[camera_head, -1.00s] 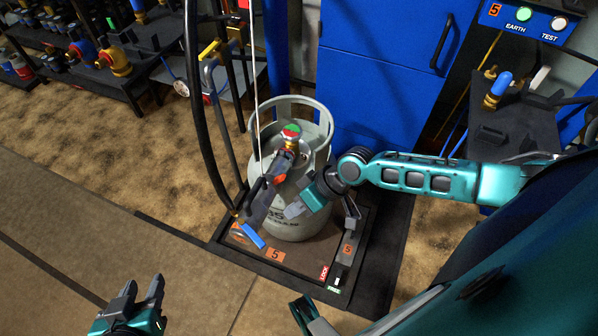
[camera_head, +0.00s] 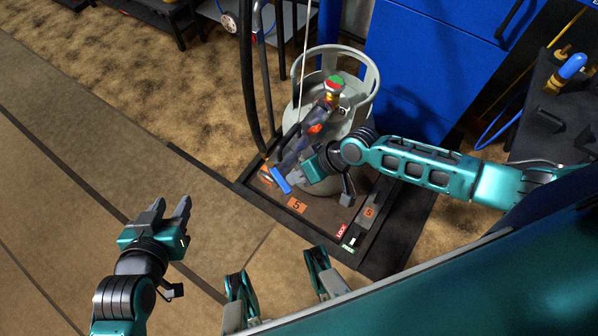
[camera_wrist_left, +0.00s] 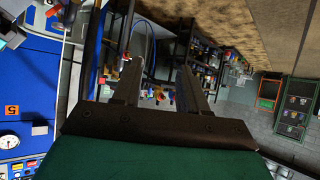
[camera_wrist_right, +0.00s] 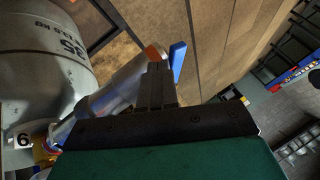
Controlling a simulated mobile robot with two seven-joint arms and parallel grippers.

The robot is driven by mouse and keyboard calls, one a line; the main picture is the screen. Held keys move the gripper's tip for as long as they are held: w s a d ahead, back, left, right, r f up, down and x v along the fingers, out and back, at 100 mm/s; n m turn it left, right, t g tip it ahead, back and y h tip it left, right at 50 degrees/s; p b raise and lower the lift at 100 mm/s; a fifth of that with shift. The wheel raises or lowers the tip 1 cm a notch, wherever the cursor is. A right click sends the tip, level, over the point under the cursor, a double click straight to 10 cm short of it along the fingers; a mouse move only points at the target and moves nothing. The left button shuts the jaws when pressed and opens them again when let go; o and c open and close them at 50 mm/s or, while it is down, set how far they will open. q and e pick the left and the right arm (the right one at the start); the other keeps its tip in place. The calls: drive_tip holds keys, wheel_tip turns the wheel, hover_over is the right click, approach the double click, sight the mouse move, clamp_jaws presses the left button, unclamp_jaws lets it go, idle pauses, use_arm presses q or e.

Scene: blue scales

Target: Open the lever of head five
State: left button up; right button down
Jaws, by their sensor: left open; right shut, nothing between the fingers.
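The head (camera_head: 296,150) is a dark grey body slanting down from the grey gas cylinder's red-and-green top (camera_head: 333,84). Its blue lever (camera_head: 281,180) is at its lower end, low over the scale (camera_head: 321,225) marked 5. My right gripper (camera_head: 297,179) is shut and empty, close on the right of the lever. In the right wrist view the blue lever (camera_wrist_right: 178,60) stands just beyond the shut fingers (camera_wrist_right: 157,70); I cannot tell if they touch. My left gripper (camera_head: 172,203) is open and empty over the floor at the left; its spread fingers show in the left wrist view (camera_wrist_left: 157,75).
Black hoses (camera_head: 249,80) hang down left of the cylinder (camera_head: 350,115). A LOCK/FREE slider (camera_head: 350,240) is on the scale's right. A blue cabinet (camera_head: 430,60) stands behind. A black stand with a blue-handled valve (camera_head: 572,66) is at the right. The floor at left is open.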

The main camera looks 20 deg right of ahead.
use_arm(q)
drive_tip(key=shift+s+a+r+p, duration=0.1)
drive_tip(key=shift+s+r+p, duration=0.1)
drive_tip(key=shift+r+p, duration=0.4)
use_arm(e)
drive_tip(key=shift+s+a+m, duration=0.1)
drive_tip(key=shift+a+m, duration=0.05)
drive_tip(key=shift+m, duration=0.25)
use_arm(q)
drive_tip(key=shift+s+f+p, duration=0.1)
drive_tip(key=shift+f+p, duration=0.15)
drive_tip(key=shift+p, duration=0.05)
